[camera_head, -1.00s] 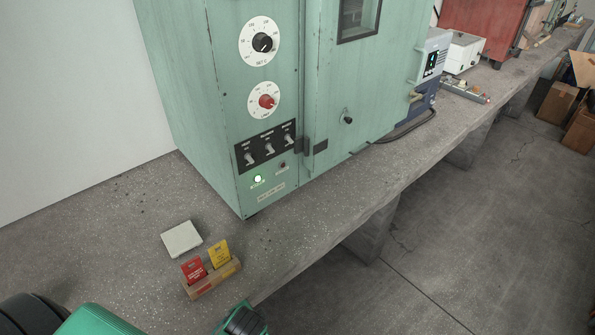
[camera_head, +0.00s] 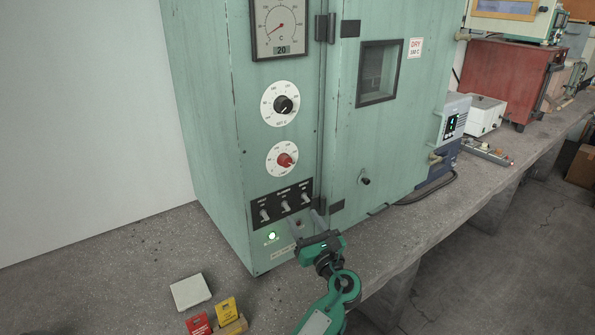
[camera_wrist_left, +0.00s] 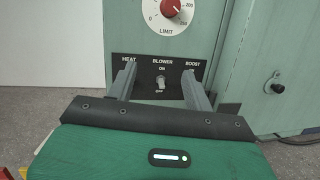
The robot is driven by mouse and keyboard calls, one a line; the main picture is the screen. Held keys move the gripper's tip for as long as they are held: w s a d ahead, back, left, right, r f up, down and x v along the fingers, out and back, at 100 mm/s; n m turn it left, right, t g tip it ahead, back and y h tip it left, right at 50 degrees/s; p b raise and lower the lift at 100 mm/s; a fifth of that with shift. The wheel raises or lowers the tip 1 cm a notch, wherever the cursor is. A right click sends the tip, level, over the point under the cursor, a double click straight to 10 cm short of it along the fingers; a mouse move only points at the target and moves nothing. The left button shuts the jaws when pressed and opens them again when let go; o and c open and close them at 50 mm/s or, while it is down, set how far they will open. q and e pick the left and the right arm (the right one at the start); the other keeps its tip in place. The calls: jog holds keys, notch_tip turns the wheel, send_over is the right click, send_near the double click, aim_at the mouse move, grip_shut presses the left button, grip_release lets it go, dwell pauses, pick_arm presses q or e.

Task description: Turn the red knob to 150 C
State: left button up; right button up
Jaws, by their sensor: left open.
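The red knob (camera_head: 285,160) sits on a white round dial on the green oven's front panel, below a black knob (camera_head: 283,104) on a similar dial. In the left wrist view the red knob (camera_wrist_left: 173,9) is at the top edge, on the dial marked LIMIT. My left gripper (camera_head: 306,219) is open and empty, in front of the lower panel, below and slightly right of the red knob. In the wrist view its fingers (camera_wrist_left: 156,68) frame the BLOWER switch (camera_wrist_left: 160,84); whether they touch the panel I cannot tell. My right gripper is not seen.
The switch row (camera_head: 284,203) and a lit green lamp (camera_head: 272,235) lie below the red dial. A gauge (camera_head: 281,27) reads 20. A door knob (camera_head: 365,181) sticks out at right.

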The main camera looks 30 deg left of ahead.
aim_at(288, 163)
pick_arm(q)
notch_tip(288, 163, up, 5)
jog(key=w+m+y, duration=0.2)
jog(key=shift+t, duration=0.3)
jog(key=p+x, duration=0.4)
jog(key=x, duration=0.7)
jog(key=shift+w+f, duration=0.1)
jog(key=shift+w, duration=0.05)
jog(key=shift+w+a, duration=0.2)
jog(key=shift+a, duration=0.2)
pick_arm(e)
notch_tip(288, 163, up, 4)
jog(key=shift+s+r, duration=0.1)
pick_arm(q)
jog(key=c, duration=1)
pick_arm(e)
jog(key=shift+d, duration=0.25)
